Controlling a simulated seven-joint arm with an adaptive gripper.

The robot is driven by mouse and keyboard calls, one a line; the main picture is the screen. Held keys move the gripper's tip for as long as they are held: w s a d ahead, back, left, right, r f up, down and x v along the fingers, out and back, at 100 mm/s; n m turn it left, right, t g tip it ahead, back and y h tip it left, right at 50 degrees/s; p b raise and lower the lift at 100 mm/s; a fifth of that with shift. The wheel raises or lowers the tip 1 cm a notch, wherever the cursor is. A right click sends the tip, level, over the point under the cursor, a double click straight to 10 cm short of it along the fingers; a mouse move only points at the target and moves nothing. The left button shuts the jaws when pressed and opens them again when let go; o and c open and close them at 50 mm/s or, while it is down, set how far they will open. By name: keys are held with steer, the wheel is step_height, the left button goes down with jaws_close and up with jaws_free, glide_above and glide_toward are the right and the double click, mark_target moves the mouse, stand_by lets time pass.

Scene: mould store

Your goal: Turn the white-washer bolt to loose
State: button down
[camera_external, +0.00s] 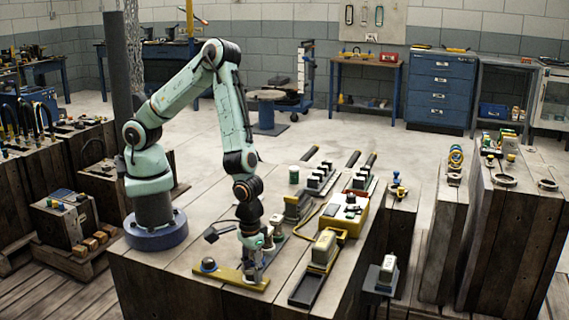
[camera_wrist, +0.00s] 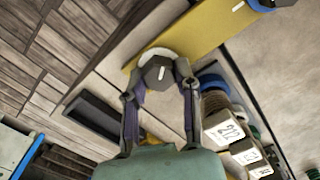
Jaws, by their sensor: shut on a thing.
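A yellow plate (camera_external: 228,278) lies on the wooden bench and also shows in the wrist view (camera_wrist: 205,28). In the wrist view the white-washer bolt (camera_wrist: 157,72) has a grey hex head with a white line mark on top, and a pale washer edge shows behind it. My gripper (camera_wrist: 158,84) is shut on this head, one finger on each side.
Right of the plate are a black tray (camera_external: 307,290), a yellow-based block (camera_external: 323,248) and a yellow box (camera_external: 350,215). In the wrist view, labelled white blocks (camera_wrist: 225,132) lie close to my right finger. The bench is clear left of the plate.

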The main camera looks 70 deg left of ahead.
mark_target(251, 270)
steer(key=n, duration=0.5)
steer(key=shift+s+n, duration=0.1)
steer(key=shift+n, duration=0.2)
steer(key=n, duration=0.4)
steer(key=shift+n, duration=0.4)
steer(key=c, duration=0.8)
jaws_free()
step_height(251, 270, up, 12)
